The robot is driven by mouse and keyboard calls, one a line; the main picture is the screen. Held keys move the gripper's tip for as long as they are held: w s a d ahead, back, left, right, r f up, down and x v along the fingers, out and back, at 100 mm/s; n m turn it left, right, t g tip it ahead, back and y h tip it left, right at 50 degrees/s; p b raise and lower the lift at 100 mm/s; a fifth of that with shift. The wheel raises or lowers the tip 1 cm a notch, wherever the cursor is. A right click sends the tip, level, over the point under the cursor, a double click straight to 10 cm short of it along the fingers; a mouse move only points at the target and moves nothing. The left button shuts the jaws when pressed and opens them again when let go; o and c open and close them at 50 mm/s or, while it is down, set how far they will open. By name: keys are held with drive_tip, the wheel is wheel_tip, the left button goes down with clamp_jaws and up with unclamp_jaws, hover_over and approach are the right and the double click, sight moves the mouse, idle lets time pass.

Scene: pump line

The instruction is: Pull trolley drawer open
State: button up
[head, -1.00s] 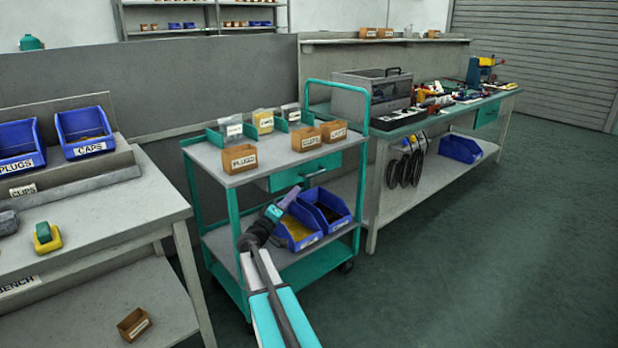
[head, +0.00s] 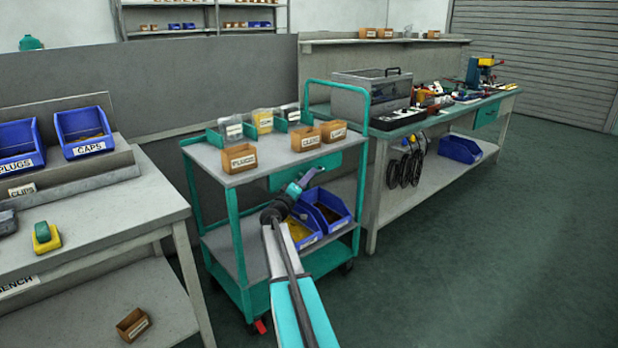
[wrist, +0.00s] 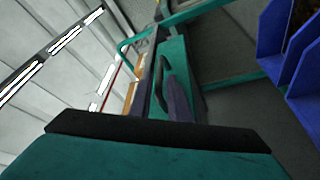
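The trolley (head: 232,222) is grey and teal. Its teal drawer (head: 338,163) sits under the top shelf and looks closed; my gripper hides part of its front. My gripper (head: 309,178) is in front of the drawer, close to the handle. In the wrist view the drawer front (wrist: 180,58) shows upright with a dark bar handle (wrist: 162,82). A purple-grey finger of my gripper (wrist: 180,101) reaches beside the handle's near end. I cannot tell whether it touches. The other finger is not distinct, so the opening cannot be judged.
Two blue bins (head: 326,212) stand on the trolley's lower shelf, just below my gripper. An orange PLUGS box (head: 239,158) and other small boxes stand on top. A grey bench (head: 100,215) is at left, a workbench (head: 440,190) at right. The floor at right is clear.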

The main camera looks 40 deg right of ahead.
drive_tip(key=shift+w+d+r, duration=0.15)
drive_tip(key=shift+w+d, duration=0.05)
drive_tip(key=shift+d, duration=0.45)
